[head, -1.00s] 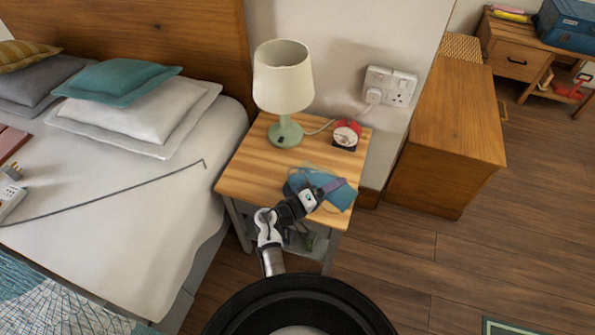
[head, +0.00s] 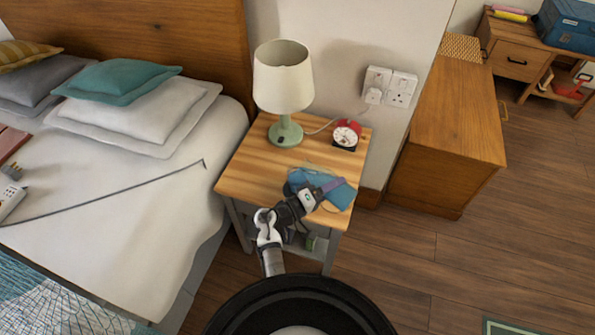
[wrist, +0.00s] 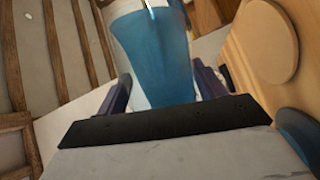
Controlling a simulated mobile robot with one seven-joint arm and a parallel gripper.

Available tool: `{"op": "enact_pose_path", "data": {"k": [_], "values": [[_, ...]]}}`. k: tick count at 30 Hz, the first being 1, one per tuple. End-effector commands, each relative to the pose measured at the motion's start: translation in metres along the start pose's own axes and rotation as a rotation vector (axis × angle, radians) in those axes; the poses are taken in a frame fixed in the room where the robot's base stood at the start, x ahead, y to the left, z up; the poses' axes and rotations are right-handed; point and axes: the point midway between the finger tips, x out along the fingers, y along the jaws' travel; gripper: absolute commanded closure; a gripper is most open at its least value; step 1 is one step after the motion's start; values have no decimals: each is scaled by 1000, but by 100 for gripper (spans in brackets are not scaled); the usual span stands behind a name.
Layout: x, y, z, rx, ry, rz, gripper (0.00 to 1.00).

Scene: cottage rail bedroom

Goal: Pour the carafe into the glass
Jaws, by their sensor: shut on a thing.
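In the wrist view, my gripper (wrist: 163,88) is shut on a clear vessel with blue contents, which I take to be the carafe (wrist: 155,55). It sits between the two purple-blue fingers and is tilted in this view; its top runs out of the frame. In the head view, my gripper (head: 327,188) is over the front right of the wooden nightstand (head: 245,180), with blue shapes on both sides of it. I cannot clearly separate the carafe there from what lies behind it. I cannot make out the glass for sure in either view.
A lamp (head: 284,85) and a red alarm clock (head: 346,134) stand at the nightstand's back. A round wooden disc (wrist: 270,40) lies on wood in the wrist view. The bed (head: 130,220) is left, a wooden cabinet (head: 450,130) right. The nightstand's left front is clear.

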Motion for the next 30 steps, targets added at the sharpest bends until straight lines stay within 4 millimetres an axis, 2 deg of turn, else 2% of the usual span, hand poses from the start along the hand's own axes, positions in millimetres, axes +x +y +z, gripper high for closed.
{"op": "enact_pose_path", "data": {"k": [11,14,16,18,23,30], "values": [[0,1,-1,-8,2,7,79],[2,5,3,69,-13,-25,79],[0,-20,9,170,-27,-66,79],[-1,-27,9,248,-38,-97,79],[-1,-23,5,307,-49,-123,79],[-3,-31,4,387,-62,-155,79]]}}
